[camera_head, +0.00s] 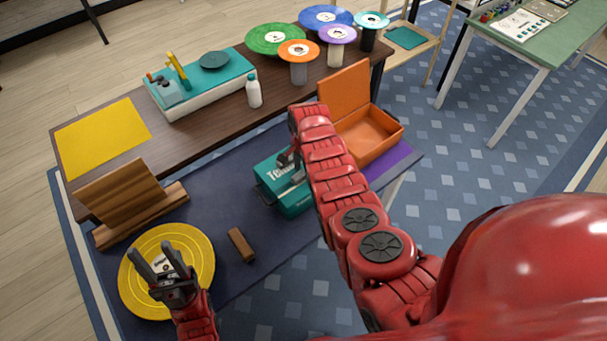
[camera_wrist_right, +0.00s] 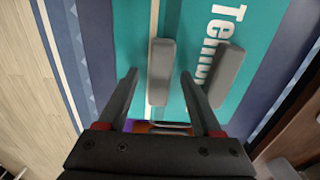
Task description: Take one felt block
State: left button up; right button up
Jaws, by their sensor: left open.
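Two grey felt blocks show in the right wrist view, one (camera_wrist_right: 161,72) between my right fingers and one (camera_wrist_right: 228,76) to the right. They are on a teal surface with white lettering, the top of the teal box (camera_head: 296,201). My right gripper (camera_wrist_right: 159,76) is open, with a gap on both sides of the nearer block. I cannot tell how far the fingers are above it. In the head view my right arm partly hides the box and the blocks. My left gripper (camera_head: 152,262) is open and empty over the yellow record (camera_head: 199,248).
A wooden brush (camera_head: 241,245) lies right of the yellow record. A wooden stand (camera_head: 125,195) is behind it. An open orange case (camera_head: 370,137) stands right of the teal box. A turntable (camera_head: 200,85), white bottle (camera_head: 253,90) and colored discs (camera_head: 275,39) are farther back.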

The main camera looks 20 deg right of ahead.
grip_shut()
jog(key=shift+r, duration=0.1)
dwell(0.3)
